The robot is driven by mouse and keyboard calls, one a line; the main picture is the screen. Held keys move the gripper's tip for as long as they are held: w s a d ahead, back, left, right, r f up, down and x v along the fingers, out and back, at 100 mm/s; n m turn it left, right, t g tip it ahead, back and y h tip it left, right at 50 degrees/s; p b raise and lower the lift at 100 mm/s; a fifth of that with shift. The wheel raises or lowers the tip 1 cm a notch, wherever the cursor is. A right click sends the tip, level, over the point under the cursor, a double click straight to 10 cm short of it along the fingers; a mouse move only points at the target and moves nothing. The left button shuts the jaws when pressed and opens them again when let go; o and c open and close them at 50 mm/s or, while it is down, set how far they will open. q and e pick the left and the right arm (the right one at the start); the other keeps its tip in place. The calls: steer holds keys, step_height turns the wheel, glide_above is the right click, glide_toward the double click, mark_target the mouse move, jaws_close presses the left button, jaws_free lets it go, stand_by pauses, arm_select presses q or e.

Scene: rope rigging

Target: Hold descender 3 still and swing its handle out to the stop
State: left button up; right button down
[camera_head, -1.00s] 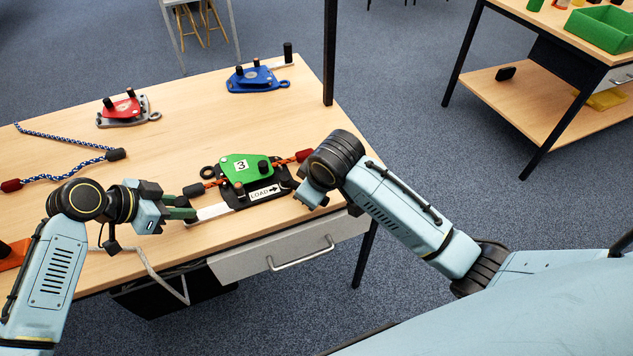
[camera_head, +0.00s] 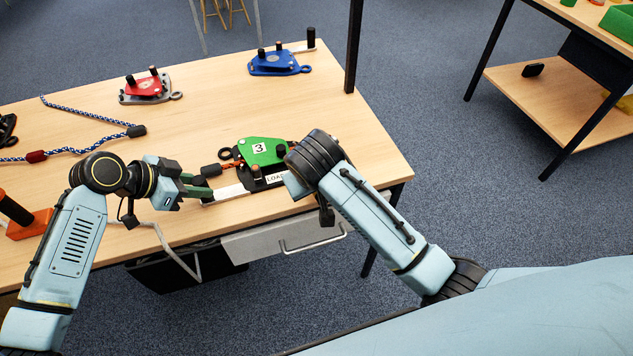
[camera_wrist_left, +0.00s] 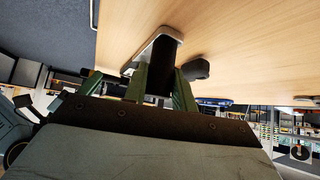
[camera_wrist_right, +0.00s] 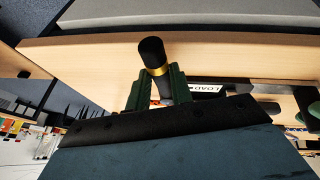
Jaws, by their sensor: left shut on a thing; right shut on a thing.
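Descender 3 (camera_head: 268,151), with a green plate marked 3, lies on the table. Its pale bar-shaped handle (camera_head: 231,190) points left along the table's front side. My left gripper (camera_head: 206,188) is shut on the black knob (camera_wrist_left: 166,47) at the handle's outer end. My right gripper (camera_wrist_right: 159,90) is shut on a black post with a gold band (camera_wrist_right: 152,54), beside the LOAD label (camera_wrist_right: 207,87). In the head view my right wrist hides that grip and part of the label. An orange rope runs by the descender, with a dark end piece (camera_head: 211,170) at its left.
A red descender (camera_head: 146,87) and a blue descender (camera_head: 276,64) stand farther back. A blue-white rope (camera_head: 90,112) lies at the left, near an orange block (camera_head: 28,224). A black upright (camera_head: 354,45) stands at the table's far right edge. The middle of the table (camera_head: 205,115) is clear.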

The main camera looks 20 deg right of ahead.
steer(key=c, duration=1.2)
jaws_free()
steer(key=shift+c, duration=0.2)
steer(key=d+v, duration=0.1)
steer(key=v, duration=0.6)
steer(key=shift+a+r, duration=0.25)
steer(key=shift+a, duration=0.25)
steer(key=shift+s, duration=0.1)
arm_select(q)
steer(key=o, duration=1)
steer(key=shift+c, duration=0.2)
